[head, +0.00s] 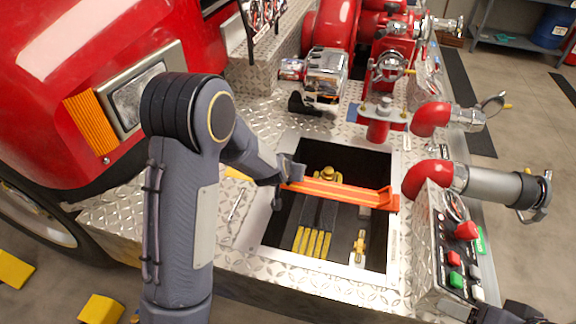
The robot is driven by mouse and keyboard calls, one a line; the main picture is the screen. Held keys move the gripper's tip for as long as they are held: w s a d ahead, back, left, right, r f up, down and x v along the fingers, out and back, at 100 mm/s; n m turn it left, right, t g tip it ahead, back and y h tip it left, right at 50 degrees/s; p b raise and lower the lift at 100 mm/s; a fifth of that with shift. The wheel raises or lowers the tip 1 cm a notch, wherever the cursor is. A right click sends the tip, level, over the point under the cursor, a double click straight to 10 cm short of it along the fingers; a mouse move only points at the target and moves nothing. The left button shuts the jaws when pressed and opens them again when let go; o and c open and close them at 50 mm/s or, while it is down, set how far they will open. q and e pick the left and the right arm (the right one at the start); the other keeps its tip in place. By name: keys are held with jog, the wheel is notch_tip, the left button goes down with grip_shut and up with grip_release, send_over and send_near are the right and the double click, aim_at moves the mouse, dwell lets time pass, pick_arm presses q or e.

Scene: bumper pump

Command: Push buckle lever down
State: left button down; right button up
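An orange bar (345,193), which looks like the buckle's strap or lever, lies across the open recess (272,236) in the bumper, running from the left rim to the right rim. My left gripper (284,184) is at the bar's left end, and its dark fingers overlap that end in the picture. Whether it grips the bar or only touches it is not clear. Below the bar, a black piece with yellow stripes (313,242) and a brass fitting (360,246) sit in the recess. My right gripper's fingertips do not show; only dark parts appear at the lower right corner.
Red pump pipework (390,70) stands behind the recess. A pipe with a grey end (490,185) and a control box with red, green and white buttons (450,250) stand to the right. The red truck body (60,60) is at the left.

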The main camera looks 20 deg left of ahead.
pick_arm(q)
jog(key=shift+d+f, duration=0.1)
jog(key=shift+f, duration=0.15)
dwell(0.3)
jog(key=c, duration=1.5)
grip_release()
jog(key=shift+w, duration=0.1)
jog(key=shift+p+v, duration=0.6)
jog(key=shift+v, duration=3.35)
